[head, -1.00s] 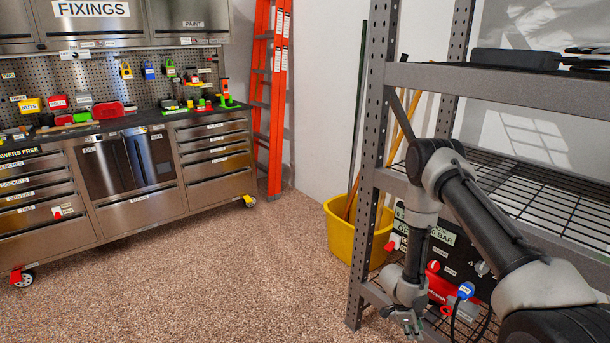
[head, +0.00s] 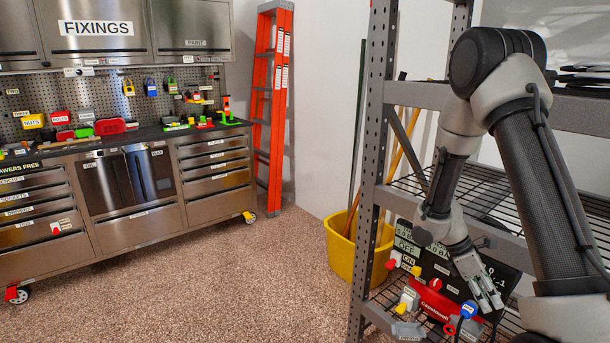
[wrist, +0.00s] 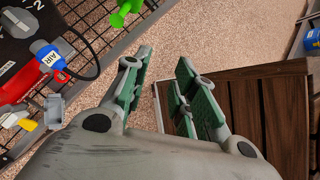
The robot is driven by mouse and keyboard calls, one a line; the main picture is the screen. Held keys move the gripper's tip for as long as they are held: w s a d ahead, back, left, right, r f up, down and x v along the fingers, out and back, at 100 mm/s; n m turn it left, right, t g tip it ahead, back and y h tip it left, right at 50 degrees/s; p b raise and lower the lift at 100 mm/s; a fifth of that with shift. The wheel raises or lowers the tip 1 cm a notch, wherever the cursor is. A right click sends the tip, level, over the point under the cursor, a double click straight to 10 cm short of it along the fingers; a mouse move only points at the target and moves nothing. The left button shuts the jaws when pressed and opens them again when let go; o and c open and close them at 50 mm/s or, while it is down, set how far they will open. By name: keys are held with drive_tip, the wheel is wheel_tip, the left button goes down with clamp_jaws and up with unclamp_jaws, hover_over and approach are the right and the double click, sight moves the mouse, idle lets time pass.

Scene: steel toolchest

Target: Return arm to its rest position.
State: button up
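My arm is bent upward at the right of the head view, in front of the shelf rack. My gripper (head: 484,292) hangs at its end, pointing down, before the lower wire shelf. In the wrist view my gripper (wrist: 160,85) shows two green-padded fingers spread apart with nothing between them. The floor and a brown wooden slatted thing (wrist: 250,105) show beyond the fingers.
The grey shelf rack (head: 366,190) stands close to my arm. Its lower shelf holds a black panel and a red tool (head: 437,301); a blue AIR plug (head: 468,309) is beside them. A yellow bucket (head: 345,255) stands behind the post. The steel toolchest (head: 145,225) is left; floor between is clear.

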drive_tip(key=s+a+r+m+t+y, duration=0.2)
drive_tip(key=s+a+r+m+t, duration=0.1)
drive_tip(key=r, duration=0.7)
drive_tip(key=s+a+r+m+t+y, duration=0.2)
drive_tip(key=s+r+m, duration=0.4)
drive_tip(key=r, duration=0.3)
drive_tip(key=s+a+r+m+t+y, duration=0.2)
drive_tip(key=s+a+r+m+t, duration=0.2)
drive_tip(key=r, duration=0.6)
drive_tip(key=shift+s+a+r+m, duration=0.2)
drive_tip(key=shift+s+r+m, duration=0.25)
drive_tip(key=shift+s, duration=0.8)
drive_tip(key=shift+f, duration=0.1)
